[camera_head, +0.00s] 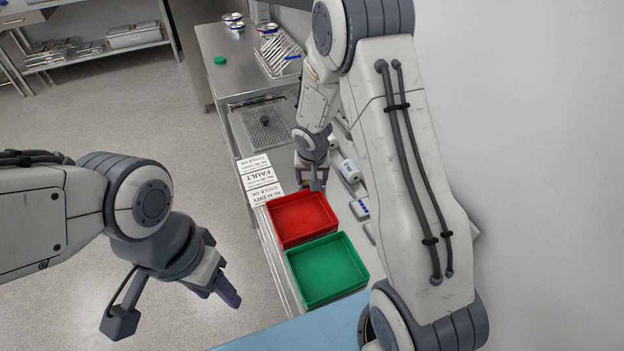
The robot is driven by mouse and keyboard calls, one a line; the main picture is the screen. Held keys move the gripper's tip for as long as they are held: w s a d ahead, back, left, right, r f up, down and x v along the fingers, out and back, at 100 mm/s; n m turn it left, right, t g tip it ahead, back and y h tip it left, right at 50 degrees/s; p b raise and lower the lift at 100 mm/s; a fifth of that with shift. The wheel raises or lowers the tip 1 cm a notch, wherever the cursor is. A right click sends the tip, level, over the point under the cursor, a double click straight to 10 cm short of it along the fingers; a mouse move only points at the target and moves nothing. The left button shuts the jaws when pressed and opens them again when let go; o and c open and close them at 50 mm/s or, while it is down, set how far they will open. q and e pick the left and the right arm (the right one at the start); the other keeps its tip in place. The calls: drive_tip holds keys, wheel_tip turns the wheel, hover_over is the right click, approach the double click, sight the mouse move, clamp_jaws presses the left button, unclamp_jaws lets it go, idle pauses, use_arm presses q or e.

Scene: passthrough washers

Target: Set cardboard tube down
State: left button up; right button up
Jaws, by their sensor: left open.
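My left gripper (228,292) hangs at the lower left over bare floor, open and with nothing seen in it. My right gripper (316,183) points down just behind the red tray (304,222), at the bench's middle. A small brownish patch shows at its fingers; I cannot tell whether this is the cardboard tube or part of the gripper. No cardboard tube can be clearly made out elsewhere. My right arm hides part of the bench.
A green tray (327,272) sits in front of the red one. A perforated metal tray (268,126) and a wire rack (280,55) lie farther back.

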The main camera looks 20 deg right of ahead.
drive_tip(key=shift+f, duration=0.1)
drive_tip(key=o, duration=1.4)
